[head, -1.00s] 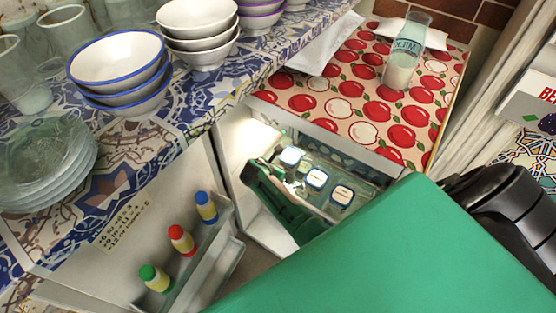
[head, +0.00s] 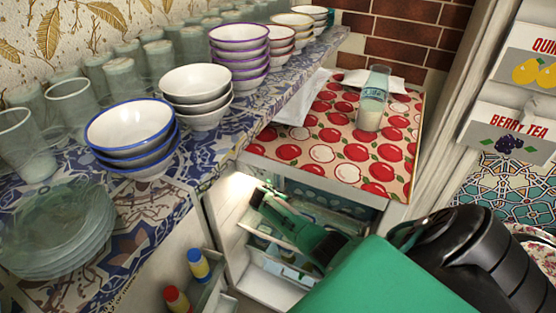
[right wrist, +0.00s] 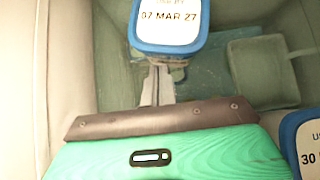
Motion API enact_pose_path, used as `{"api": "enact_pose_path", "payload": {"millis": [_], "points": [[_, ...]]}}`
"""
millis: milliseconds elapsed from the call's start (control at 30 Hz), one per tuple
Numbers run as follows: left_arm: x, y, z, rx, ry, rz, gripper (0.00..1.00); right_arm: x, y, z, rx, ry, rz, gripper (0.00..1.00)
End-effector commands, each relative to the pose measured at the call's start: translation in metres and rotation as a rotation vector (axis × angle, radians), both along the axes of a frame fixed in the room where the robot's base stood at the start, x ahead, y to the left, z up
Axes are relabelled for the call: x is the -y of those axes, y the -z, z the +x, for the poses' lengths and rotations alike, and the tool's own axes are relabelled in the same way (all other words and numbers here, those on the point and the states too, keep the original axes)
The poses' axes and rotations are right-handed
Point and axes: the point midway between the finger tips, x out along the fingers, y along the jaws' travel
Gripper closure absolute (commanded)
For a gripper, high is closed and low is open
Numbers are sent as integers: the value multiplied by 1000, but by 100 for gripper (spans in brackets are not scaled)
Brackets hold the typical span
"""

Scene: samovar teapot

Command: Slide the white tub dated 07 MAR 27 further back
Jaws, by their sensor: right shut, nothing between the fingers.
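The tub dated 07 MAR 27 (right wrist: 168,18) shows at the top of the right wrist view, with a blue-rimmed lid and a white label; its far part is cut off. My right gripper (right wrist: 157,85) is shut and empty, its narrow fingertips pointing at the tub's near side, just below the lid edge. I cannot tell whether they touch it. In the head view my green right hand (head: 292,222) reaches into the open fridge, and the dated label cannot be read there. My left gripper is not in view.
A second tub dated 30 (right wrist: 308,145) stands at the right edge of the wrist view. The fridge (head: 280,292) is under an apple-patterned top (head: 283,151) with a milk glass (head: 372,100). Its open door holds bottles (head: 198,264). Bowls (head: 133,135) crowd the counter.

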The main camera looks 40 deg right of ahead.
Motion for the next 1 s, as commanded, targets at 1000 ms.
{"api": "enact_pose_path", "payload": {"millis": [1000], "points": [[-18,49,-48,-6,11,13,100,-118,-35,-47,-1,-1,2,100]]}}
